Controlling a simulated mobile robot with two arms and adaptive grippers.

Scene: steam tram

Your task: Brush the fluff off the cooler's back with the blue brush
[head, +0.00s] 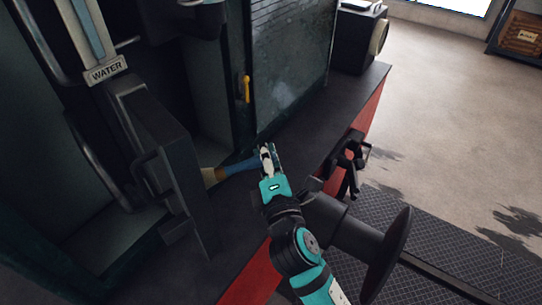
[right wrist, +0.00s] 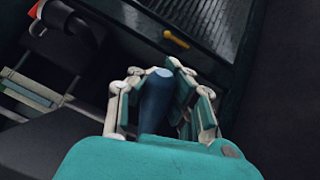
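The blue brush (head: 240,166) points left from my right gripper (head: 267,155) in the head view, its pale bristle end beside a dark upright block. In the right wrist view its dark blue handle (right wrist: 157,100) lies between the fingers of the right gripper (right wrist: 160,90), which look closed around it. The cooler's back (head: 290,45) is a dark ribbed panel above and right of the gripper. A faint grey patch of fluff (head: 283,95) shows low on it. The brush is apart from the panel. My left gripper is not in view.
A yellow lever (head: 245,88) sticks out at the panel's left edge; it also shows in the right wrist view (right wrist: 176,38). A holder marked WATER (head: 106,72) and a dark upright block (head: 172,150) stand left. The dark deck has a red edge (head: 372,112); open floor lies right.

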